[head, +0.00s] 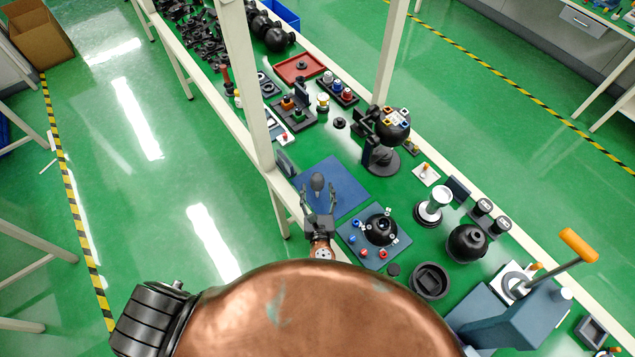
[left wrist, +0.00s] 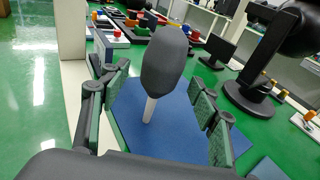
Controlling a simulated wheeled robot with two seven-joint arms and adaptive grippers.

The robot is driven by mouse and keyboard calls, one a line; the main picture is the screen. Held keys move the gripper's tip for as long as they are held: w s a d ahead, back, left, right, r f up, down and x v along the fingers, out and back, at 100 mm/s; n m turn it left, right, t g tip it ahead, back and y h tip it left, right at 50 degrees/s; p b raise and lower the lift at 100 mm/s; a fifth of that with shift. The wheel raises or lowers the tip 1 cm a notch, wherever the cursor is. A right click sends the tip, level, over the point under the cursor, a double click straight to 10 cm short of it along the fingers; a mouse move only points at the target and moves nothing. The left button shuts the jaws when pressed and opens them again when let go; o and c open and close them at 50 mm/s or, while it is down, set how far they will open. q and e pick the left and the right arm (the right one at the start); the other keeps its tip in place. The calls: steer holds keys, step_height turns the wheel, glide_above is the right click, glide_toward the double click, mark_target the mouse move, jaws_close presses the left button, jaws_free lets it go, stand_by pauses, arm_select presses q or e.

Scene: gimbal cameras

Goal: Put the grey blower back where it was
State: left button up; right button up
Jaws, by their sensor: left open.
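The grey blower (head: 317,182) is a dark grey bulb with a pale, thin nozzle. My left gripper (head: 319,190) is open, with a finger on each side of the blower. In the left wrist view the blower (left wrist: 165,62) stands between the spread fingers, with a gap on both sides. Whether its nozzle touches the mat (left wrist: 185,122) I cannot tell. My right gripper is not in view.
A black stand with a round head (head: 382,155) is right of the mat. A blue-grey plate with a black dome (head: 381,229) lies in front. A white table post (head: 246,85) rises at the left edge. Several small parts crowd the table behind.

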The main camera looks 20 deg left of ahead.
mark_target(317, 190)
arm_select(q)
steer(key=shift+x, duration=1.55)
steer(key=shift+c, duration=0.2)
steer(key=shift+s, duration=0.1)
steer(key=c, duration=1.3)
steer(key=shift+c, duration=0.2)
